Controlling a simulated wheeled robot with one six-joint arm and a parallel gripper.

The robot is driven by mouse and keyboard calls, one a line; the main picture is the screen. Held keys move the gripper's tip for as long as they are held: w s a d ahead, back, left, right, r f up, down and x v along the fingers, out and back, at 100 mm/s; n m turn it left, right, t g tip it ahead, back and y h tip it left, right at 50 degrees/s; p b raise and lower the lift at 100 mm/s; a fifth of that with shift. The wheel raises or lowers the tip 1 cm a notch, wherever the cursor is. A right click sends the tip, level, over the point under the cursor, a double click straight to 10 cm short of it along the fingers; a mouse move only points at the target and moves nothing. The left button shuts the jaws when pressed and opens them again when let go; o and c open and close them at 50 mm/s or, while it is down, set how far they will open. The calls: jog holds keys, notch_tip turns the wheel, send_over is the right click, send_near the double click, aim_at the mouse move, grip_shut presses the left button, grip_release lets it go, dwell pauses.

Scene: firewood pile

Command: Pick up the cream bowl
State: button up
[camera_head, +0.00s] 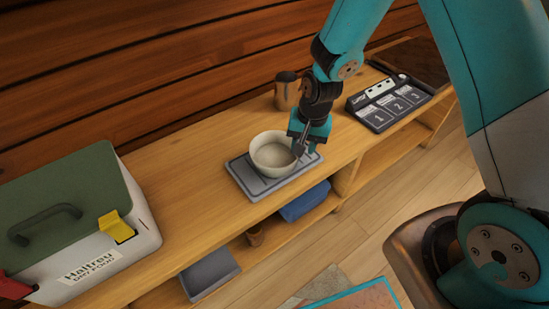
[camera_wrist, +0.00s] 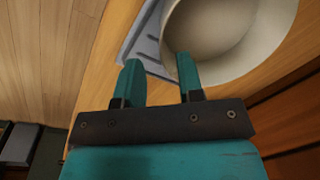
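The cream bowl (camera_head: 272,153) stands upright on a grey tray-like plate (camera_head: 244,178) on the wooden bench. My gripper (camera_head: 301,146) is at the bowl's right rim in the head view, pointing down. In the wrist view the bowl (camera_wrist: 225,45) fills the upper right and its inside looks empty. My gripper (camera_wrist: 158,62) has its two teal fingers apart there. The right finger overlaps the bowl's inside and the left finger is outside, with the rim edge between them. Whether a finger touches the bowl cannot be told.
A black numbered panel (camera_head: 388,103) lies to the right. A white box with a green lid (camera_head: 72,215) stands at the left. Blue (camera_head: 304,203) and grey (camera_head: 209,272) items sit on the lower shelf. Bench is clear between box and plate.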

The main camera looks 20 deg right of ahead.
aim_at(275, 154)
jog(key=f, duration=0.2)
jog(key=a+f+b, duration=0.1)
jog(key=f, duration=0.2)
jog(key=shift+w, duration=0.1)
grip_shut()
jog(key=shift+r, duration=0.1)
